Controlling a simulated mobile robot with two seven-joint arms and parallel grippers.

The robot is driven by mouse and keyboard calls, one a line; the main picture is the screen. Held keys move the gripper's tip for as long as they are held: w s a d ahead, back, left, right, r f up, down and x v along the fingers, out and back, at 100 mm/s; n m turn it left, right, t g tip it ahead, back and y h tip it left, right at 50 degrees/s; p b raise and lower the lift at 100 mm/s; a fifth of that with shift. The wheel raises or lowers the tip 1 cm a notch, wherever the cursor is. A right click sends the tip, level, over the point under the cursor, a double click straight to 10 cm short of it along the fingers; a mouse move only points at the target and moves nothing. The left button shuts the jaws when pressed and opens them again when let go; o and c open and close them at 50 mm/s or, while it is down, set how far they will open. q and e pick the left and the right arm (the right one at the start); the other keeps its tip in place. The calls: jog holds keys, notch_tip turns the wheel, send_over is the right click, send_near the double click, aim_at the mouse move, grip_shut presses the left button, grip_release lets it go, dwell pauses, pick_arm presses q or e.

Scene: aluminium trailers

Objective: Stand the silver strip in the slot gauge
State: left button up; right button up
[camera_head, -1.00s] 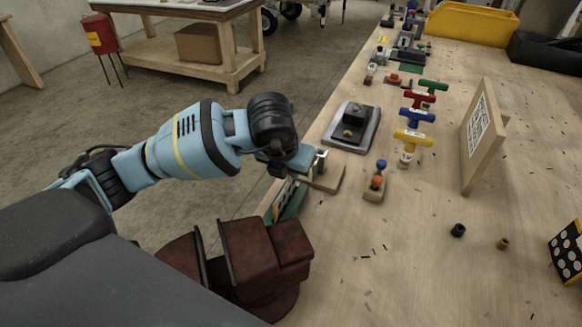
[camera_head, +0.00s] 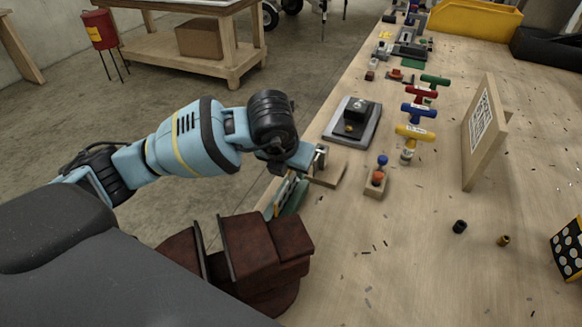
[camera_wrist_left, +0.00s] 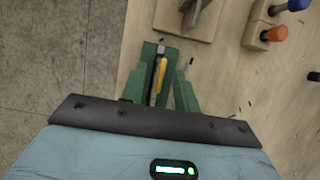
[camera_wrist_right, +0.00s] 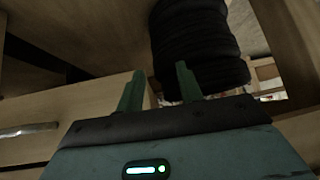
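A wooden block with an upright silver metal piece (camera_head: 320,156) stands near the table's left edge; it also shows in the left wrist view (camera_wrist_left: 192,10). I take this block for the slot gauge, but cannot tell whether the metal is the strip. A green holder (camera_head: 291,197) lies at the table edge, holding a narrow yellow and grey piece (camera_wrist_left: 157,80). My left gripper (camera_wrist_left: 160,78) is open above the holder, its fingers apart on either side of that piece without visible grip. My right gripper (camera_wrist_right: 158,80) is open and empty, away from the tabletop objects.
A small wooden block with blue and orange knobs (camera_head: 376,180) stands right of the gauge. A grey plate with a black block (camera_head: 353,122) lies behind it. The front tabletop is mostly clear.

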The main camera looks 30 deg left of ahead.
aim_at(285, 186)
pick_arm(q)
jog(key=v, duration=0.7)
jog(key=shift+s+r, duration=0.1)
jog(key=shift+r, duration=0.15)
pick_arm(e)
jog(key=shift+w+a+r, duration=0.1)
jog(key=shift+w+r, duration=0.2)
jog(key=shift+r, duration=0.1)
